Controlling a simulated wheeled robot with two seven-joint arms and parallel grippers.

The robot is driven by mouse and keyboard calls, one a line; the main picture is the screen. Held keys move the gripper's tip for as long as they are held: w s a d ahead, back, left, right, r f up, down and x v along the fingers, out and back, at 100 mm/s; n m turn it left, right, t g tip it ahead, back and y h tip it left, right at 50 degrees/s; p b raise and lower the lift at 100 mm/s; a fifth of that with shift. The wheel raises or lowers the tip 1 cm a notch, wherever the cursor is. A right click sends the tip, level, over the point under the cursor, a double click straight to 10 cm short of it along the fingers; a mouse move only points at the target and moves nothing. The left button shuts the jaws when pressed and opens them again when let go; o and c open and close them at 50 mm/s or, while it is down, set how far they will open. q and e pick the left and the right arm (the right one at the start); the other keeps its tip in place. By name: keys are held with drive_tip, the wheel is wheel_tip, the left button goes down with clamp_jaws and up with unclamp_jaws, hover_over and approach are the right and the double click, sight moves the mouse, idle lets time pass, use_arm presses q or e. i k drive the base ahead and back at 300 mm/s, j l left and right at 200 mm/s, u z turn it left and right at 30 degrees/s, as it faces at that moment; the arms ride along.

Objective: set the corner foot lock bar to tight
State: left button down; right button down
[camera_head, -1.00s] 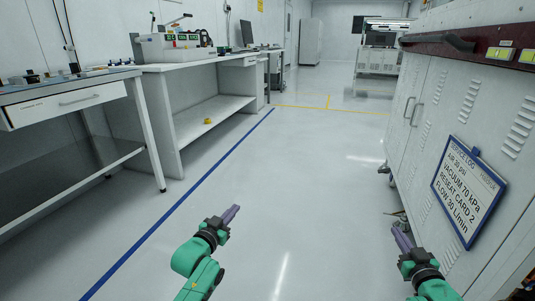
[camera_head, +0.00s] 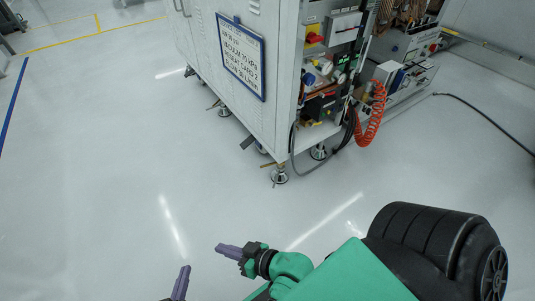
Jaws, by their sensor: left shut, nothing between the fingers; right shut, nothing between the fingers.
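The corner foot (camera_head: 279,176) stands under the near corner of the white cabinet, a round levelling foot on the floor. A small brownish bar (camera_head: 270,164) shows at its stem; it is too small to tell how tight it is set. My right gripper (camera_head: 226,248) is shut and empty, over bare floor nearer to me than the foot. My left gripper (camera_head: 183,277) is shut and empty at the bottom edge, left of and lower than the right one. Both are well apart from the bar.
The cabinet (camera_head: 280,110) carries a blue-framed sign (camera_head: 240,56). More feet (camera_head: 223,111) (camera_head: 319,153) stand under it, and a dark piece (camera_head: 248,142) sticks out low. An orange coiled hose (camera_head: 372,116) and a grey hose (camera_head: 318,164) hang at its right. Floor before it is clear.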

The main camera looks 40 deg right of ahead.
sight(268, 165)
drive_tip(key=z, duration=1.9)
drive_tip(key=i+j, duration=0.2)
drive_tip(key=i, duration=0.15)
drive_tip(key=i+j, duration=0.2)
drive_tip(key=i, duration=0.6)
